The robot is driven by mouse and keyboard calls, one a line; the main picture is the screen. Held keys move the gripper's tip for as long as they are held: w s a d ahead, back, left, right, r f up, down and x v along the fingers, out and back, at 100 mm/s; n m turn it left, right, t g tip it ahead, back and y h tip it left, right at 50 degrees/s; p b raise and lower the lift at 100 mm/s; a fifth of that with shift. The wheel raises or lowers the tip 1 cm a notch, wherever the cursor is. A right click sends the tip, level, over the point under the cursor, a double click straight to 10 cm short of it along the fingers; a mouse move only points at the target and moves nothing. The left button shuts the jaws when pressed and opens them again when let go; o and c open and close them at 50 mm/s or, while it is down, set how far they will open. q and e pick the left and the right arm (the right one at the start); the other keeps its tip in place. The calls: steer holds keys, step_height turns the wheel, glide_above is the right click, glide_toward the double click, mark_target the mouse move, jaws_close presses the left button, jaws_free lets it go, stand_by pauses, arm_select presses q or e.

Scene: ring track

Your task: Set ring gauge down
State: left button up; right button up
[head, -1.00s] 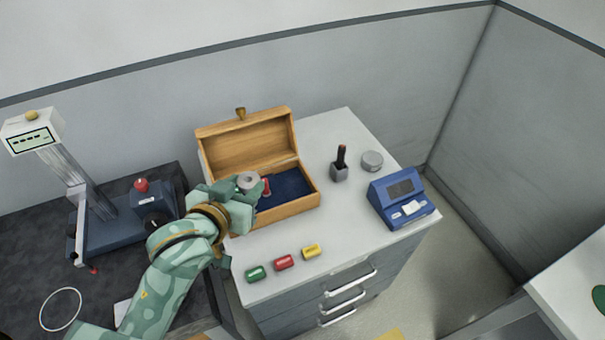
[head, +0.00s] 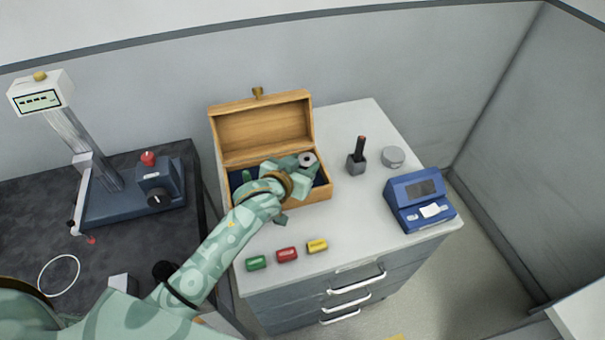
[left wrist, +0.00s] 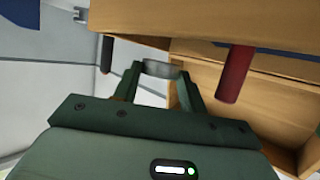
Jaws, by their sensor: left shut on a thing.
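The ring gauge (head: 307,159), a small grey ring, is held at the tips of my left gripper (head: 304,165). In the left wrist view the ring gauge (left wrist: 160,69) sits between the two fingertips, clear of any surface there. In the head view it overlaps the right side of the open wooden box (head: 278,204), which has a dark blue lining. Its height above the box is hard to tell. A red rod (left wrist: 235,75) in the box shows right of the fingers in the left wrist view; my arm hides it in the head view. My right gripper is not in view.
Green (head: 257,263), red (head: 287,255) and yellow (head: 317,246) pieces lie along the white top's front. A dark holder (head: 357,164), a grey round tin (head: 393,157) and a blue device (head: 420,200) stand right of the box. A gauge stand (head: 120,200) is at left.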

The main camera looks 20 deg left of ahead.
arm_select(q)
step_height(320, 180, down, 3)
steer(key=shift+f+b, duration=0.1)
steer(key=shift+b, duration=0.55)
steer(key=shift+w, duration=0.1)
